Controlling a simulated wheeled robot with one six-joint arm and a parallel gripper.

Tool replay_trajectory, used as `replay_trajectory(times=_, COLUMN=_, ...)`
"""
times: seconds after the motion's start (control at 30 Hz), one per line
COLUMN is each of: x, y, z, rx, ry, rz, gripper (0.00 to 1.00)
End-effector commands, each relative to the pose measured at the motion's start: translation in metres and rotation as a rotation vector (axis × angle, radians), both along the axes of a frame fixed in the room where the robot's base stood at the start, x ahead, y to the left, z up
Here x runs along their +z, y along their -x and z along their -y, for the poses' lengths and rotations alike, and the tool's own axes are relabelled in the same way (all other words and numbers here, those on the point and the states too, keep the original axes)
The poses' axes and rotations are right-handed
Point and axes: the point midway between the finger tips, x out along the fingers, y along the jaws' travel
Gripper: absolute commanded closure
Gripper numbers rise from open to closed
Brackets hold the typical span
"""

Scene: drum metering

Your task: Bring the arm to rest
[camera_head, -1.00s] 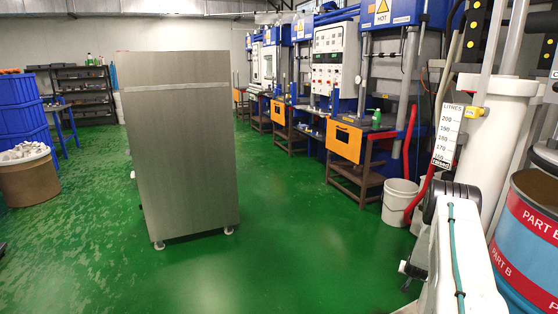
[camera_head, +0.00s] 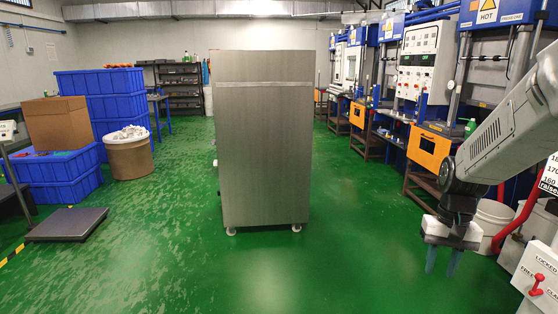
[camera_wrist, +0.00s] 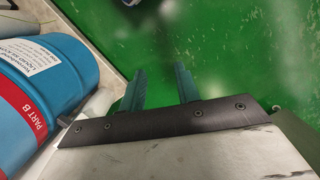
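My gripper (camera_head: 443,262) is at the right of the head view, fingers pointing down over the green floor. In the wrist view my gripper (camera_wrist: 160,88) shows two blue-green fingers set apart, with only floor between them. It is open and empty. My arm reaches in from the right edge and bends down at the wrist. A blue drum with a red PART B band (camera_wrist: 45,90) is at the left of the wrist view, beside the fingers and apart from them.
A tall steel cabinet (camera_head: 264,150) stands mid-floor. A white panel with a red lever (camera_head: 537,285) and a white bucket (camera_head: 490,222) are near my arm. Blue presses (camera_head: 490,50) line the right. Blue crates (camera_head: 55,175) and a floor platform (camera_head: 68,224) are left. Green floor between is open.

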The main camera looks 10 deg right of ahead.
Motion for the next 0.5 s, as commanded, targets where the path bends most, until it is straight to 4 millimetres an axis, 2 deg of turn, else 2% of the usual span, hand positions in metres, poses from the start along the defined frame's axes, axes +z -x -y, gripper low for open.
replay_trajectory(times=0.03, x=0.016, y=0.017, z=-0.019, rx=0.031, ry=0.0, rz=-0.007, gripper=0.68)
replay_trajectory(times=0.2, x=0.052, y=0.077, z=-0.071, rx=0.124, ry=-0.004, rz=-0.04, gripper=0.68)
replay_trajectory(times=0.4, x=0.077, y=0.139, z=-0.114, rx=0.237, ry=0.019, rz=-0.007, gripper=0.68)
replay_trajectory(times=0.5, x=0.085, y=0.159, z=-0.129, rx=0.293, ry=0.041, rz=0.055, gripper=0.68)
